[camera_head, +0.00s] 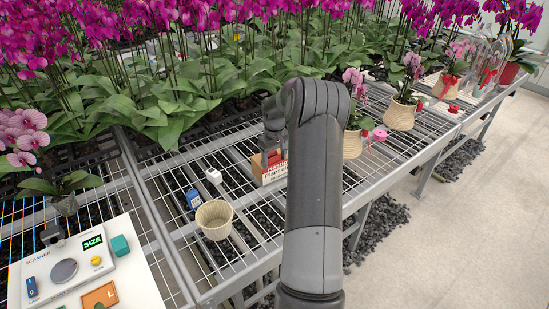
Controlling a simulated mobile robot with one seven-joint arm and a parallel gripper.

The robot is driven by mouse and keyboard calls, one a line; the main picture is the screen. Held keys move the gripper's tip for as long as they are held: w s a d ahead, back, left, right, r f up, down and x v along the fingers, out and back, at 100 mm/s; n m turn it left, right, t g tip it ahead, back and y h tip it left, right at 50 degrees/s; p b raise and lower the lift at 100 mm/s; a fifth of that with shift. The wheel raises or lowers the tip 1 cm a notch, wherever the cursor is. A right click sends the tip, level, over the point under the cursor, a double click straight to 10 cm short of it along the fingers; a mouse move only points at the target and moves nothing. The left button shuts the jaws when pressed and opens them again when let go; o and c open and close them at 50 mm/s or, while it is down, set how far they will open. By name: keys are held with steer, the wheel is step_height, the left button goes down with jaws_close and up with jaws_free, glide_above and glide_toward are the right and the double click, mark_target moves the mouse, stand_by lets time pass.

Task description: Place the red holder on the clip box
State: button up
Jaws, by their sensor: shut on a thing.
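The clip box (270,174), a small cream box with red lettering, stands on the wire bench just left of my arm. My gripper (272,150) points down right over it, partly covered by my own arm. It is shut on the red holder (274,158), a small red piece that shows at the top of the box. I cannot tell whether the holder touches the box or hangs just above it.
A woven cream pot (214,219), a blue item (194,199) and a small white item (213,175) stand left of the box. A scanner panel (82,268) is at lower left. Orchids crowd the back; potted orchids (399,115) stand at right.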

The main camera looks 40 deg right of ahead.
mark_target(274, 157)
steer(key=o, duration=1.1)
steer(key=shift+f, duration=0.15)
step_height(274, 157, up, 12)
steer(key=s+a+r+t+h, duration=0.1)
steer(key=s+a+r, duration=0.5)
steer(key=a, duration=0.5)
steer(key=s+a+r+t+h, duration=0.1)
steer(key=s+a+r, duration=0.3)
steer(key=a+r, duration=0.55)
steer(key=s+a+f+t, duration=0.1)
steer(key=s+a, duration=0.4)
steer(key=s, duration=0.2)
steer(key=s+a+f+t+y, duration=0.1)
steer(key=s+a, duration=0.4)
steer(key=s, duration=0.3)
steer(key=s+a+t+y, duration=0.1)
steer(key=s+a, duration=0.4)
steer(key=s, duration=0.2)
steer(key=shift+s+f+t, duration=0.25)
steer(key=shift+f+t, duration=0.05)
steer(key=shift+f, duration=0.1)
